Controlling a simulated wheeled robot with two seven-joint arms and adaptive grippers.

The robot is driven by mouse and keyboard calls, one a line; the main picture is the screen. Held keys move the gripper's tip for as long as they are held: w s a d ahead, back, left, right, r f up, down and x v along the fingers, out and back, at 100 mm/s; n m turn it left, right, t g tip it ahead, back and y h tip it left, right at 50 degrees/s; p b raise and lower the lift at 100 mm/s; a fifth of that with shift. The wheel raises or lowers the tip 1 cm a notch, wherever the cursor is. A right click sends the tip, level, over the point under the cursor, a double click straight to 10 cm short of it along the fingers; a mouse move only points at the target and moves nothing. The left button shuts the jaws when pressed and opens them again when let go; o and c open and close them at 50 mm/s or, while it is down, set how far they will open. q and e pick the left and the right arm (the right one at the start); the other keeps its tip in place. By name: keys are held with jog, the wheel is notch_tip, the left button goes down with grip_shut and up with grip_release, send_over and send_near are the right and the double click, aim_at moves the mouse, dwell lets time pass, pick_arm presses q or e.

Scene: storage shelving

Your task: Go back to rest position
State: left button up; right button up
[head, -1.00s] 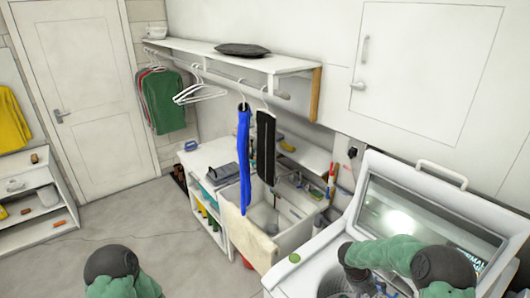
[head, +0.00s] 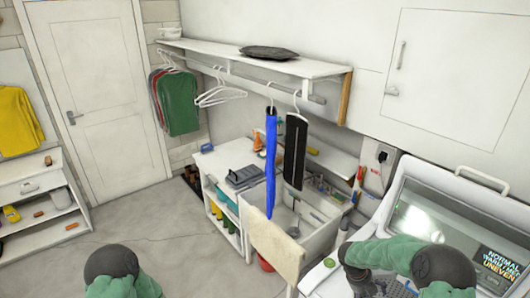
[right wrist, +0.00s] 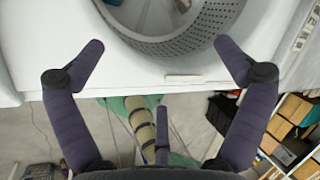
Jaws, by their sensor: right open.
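My right gripper (right wrist: 160,46) is open and empty in the right wrist view. Its two dark fingers are spread wide in front of the white washing machine (right wrist: 170,72), with the metal drum (right wrist: 190,38) beyond them. In the head view my right arm comes in at the lower right, bent beside the washing machine (head: 425,222), whose lid is up; the right gripper is mostly cut off or hidden there. My left arm shows only as a green and dark link at the bottom left; its gripper is out of frame.
A sink (head: 312,232) with a cloth (head: 276,250) over its edge stands left of the washing machine. Blue (head: 270,165) and black (head: 295,150) garments hang above it from the shelf (head: 300,68). Open floor (head: 180,245) lies left, before the door (head: 100,100).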

jog(key=s+a+f+m+y, duration=0.1)
jog(key=s+a+f+m, duration=0.1)
jog(key=a+f, duration=0.1)
jog(key=shift+s+a+f+m+y, duration=0.2)
jog(key=shift+a+f+m+y, duration=0.1)
jog(key=shift+y, duration=0.1)
jog(key=a+f+m, duration=0.1)
jog(key=s+a+f+m+y, duration=0.1)
jog(key=a, duration=0.1)
jog(key=s+a+f+m, duration=0.1)
jog(key=a, duration=0.1)
jog(key=shift+s+y, duration=0.25)
jog(key=shift+y, duration=0.05)
jog(key=s+a+f+m+t+y, duration=0.1)
jog(key=s+a+f+m+y, duration=0.2)
jog(key=s+a+m, duration=0.95)
jog(key=s+a+f+m+y, duration=0.35)
jog(key=s+m, duration=0.35)
jog(key=m, duration=1.2)
pick_arm(q)
notch_tip(320, 180, down, 22)
jog(key=b, duration=2.2)
pick_arm(e)
notch_tip(320, 180, down, 22)
jog(key=shift+a+f+h, duration=0.2)
jog(key=shift+a+h, duration=0.2)
jog(key=shift+h, duration=0.05)
